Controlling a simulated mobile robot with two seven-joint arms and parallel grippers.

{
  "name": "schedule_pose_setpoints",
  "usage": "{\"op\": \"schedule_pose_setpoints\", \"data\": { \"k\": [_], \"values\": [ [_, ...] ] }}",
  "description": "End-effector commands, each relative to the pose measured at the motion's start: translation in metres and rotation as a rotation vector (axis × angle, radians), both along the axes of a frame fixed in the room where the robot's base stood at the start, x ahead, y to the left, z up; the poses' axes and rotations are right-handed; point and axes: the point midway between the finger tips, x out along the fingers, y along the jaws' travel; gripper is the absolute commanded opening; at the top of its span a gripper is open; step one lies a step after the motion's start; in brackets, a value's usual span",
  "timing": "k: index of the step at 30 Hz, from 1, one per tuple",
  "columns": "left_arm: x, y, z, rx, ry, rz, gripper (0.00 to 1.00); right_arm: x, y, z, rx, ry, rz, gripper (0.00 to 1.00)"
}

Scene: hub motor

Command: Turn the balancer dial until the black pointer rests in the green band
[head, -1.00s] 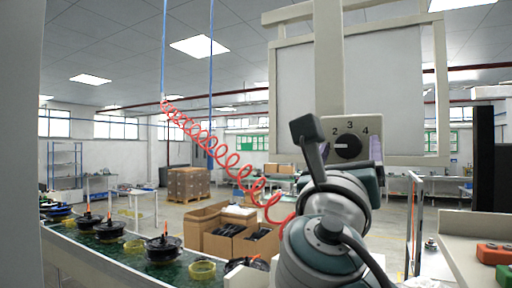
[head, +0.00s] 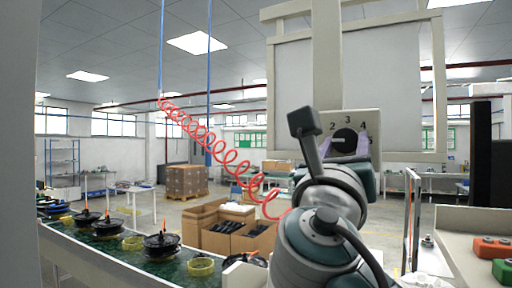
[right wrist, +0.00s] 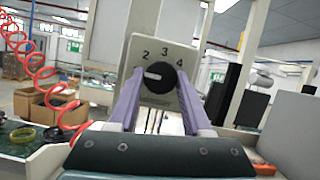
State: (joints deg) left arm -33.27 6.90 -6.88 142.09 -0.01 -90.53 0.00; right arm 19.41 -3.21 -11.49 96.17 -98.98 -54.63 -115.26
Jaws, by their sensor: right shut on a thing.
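The balancer dial is a round black knob (right wrist: 161,78) on a pale box (head: 372,122) with the numbers 2, 3 and 4 around it. A light mark on the knob points left, below the 2. In the head view the knob (head: 345,136) shows above my right wrist. My right gripper (right wrist: 160,84) has its purple fingers on both sides of the knob and is shut on it. I see no green band or black pointer against one in these frames. My left gripper is not in view.
A conveyor (head: 115,250) with black hub motors and yellow rings runs at the left. A coiled red hose (head: 225,158) hangs left of my right arm. Cardboard boxes (head: 222,232) stand behind. A pale surface (head: 455,235) with orange and green blocks is at the right.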

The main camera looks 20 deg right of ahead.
Motion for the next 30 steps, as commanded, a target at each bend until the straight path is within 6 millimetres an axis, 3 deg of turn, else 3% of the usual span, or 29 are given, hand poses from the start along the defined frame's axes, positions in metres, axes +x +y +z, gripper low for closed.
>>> {"op": "schedule_pose_setpoints", "data": {
  "k": [21, 30],
  "values": [
    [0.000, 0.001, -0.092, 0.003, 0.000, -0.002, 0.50, 0.002, 0.003, -0.004, 0.326, -0.387, 0.001, 0.00],
    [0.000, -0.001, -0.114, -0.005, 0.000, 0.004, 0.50, 0.003, 0.004, -0.001, 0.443, -0.523, -0.001, 0.00]
  ]
}}
